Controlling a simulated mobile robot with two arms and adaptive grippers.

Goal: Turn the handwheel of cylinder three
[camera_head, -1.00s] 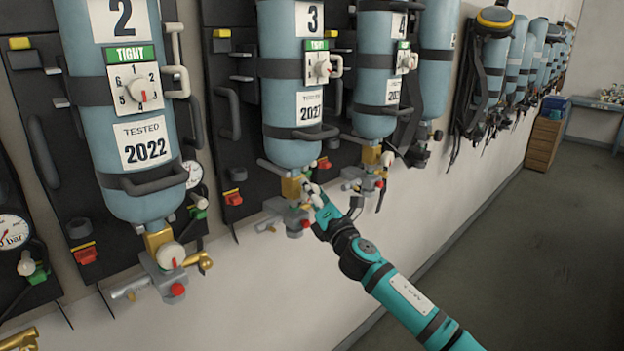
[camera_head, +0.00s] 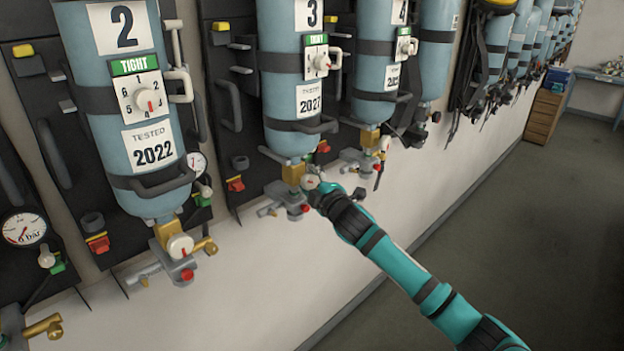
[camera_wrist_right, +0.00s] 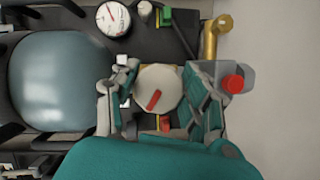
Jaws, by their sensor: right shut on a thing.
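Cylinder three (camera_head: 290,90) is blue-grey and hangs on the wall under a "3" label, a green "TIGHT" tag and a dial. Its handwheel (camera_head: 311,182) is a pale round knob on the brass valve at its lower end. My right gripper (camera_head: 316,190) is at this knob, its fingers small in the head view. In the right wrist view the handwheel (camera_wrist_right: 160,82), with a red mark on its face, sits between the two fingers of the right gripper (camera_wrist_right: 160,92), which is shut on it. My left gripper is not in view.
Cylinder two (camera_head: 118,100) hangs to the left and cylinder four (camera_head: 378,60) to the right. In the wrist view a red knob (camera_wrist_right: 233,84) and a brass outlet (camera_wrist_right: 212,35) are close beside the right finger. The floor (camera_head: 480,250) is clear.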

